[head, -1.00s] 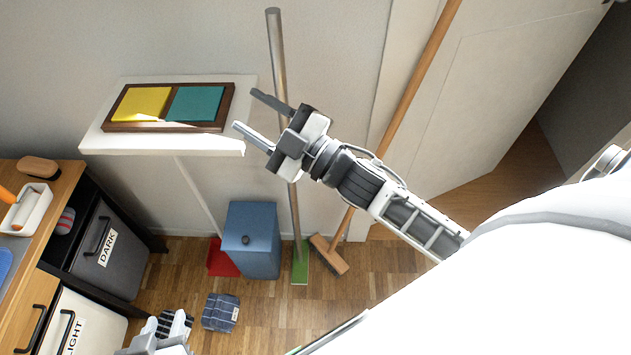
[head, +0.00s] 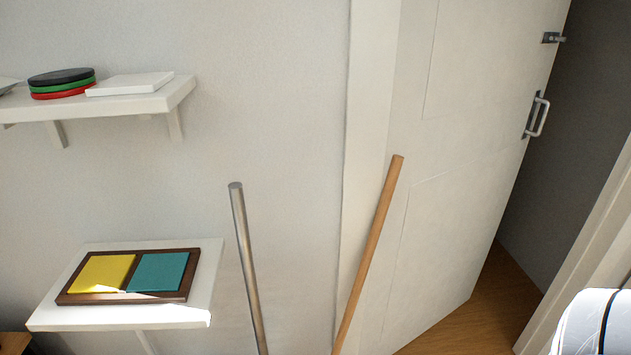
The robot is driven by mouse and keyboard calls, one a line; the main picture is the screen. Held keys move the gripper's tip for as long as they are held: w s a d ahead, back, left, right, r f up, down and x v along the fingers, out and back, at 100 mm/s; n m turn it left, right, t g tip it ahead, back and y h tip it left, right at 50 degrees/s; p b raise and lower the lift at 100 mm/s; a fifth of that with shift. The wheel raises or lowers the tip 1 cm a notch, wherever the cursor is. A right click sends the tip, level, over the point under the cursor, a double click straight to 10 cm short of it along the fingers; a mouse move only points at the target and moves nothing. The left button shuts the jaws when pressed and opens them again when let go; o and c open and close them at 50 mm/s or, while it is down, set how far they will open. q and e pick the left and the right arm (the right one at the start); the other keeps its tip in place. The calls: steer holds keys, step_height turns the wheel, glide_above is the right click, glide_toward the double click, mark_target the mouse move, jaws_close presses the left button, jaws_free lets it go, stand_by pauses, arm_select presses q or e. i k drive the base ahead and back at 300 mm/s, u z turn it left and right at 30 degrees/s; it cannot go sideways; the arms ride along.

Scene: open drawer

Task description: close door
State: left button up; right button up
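The white door (head: 460,170) stands open on the right side of the head view, with a dark gap beyond its free edge. A metal pull handle (head: 538,116) sits near that edge, with a small latch (head: 552,38) above it. The door's bottom edge is above a wooden floor (head: 480,310). Neither of my grippers is in view. A white rounded part at the lower right corner looks like part of my own body.
A wooden pole (head: 370,250) leans by the door's left side, and a metal pole (head: 247,265) stands left of it. A low white shelf (head: 205,275) holds a yellow and teal board (head: 125,297). A higher shelf (head: 180,92) holds stacked discs (head: 62,84).

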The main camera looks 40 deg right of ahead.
mark_target(472, 77)
steer(key=z, duration=2.75)
steer(key=i, duration=1.45)
steer(key=z, duration=0.15)
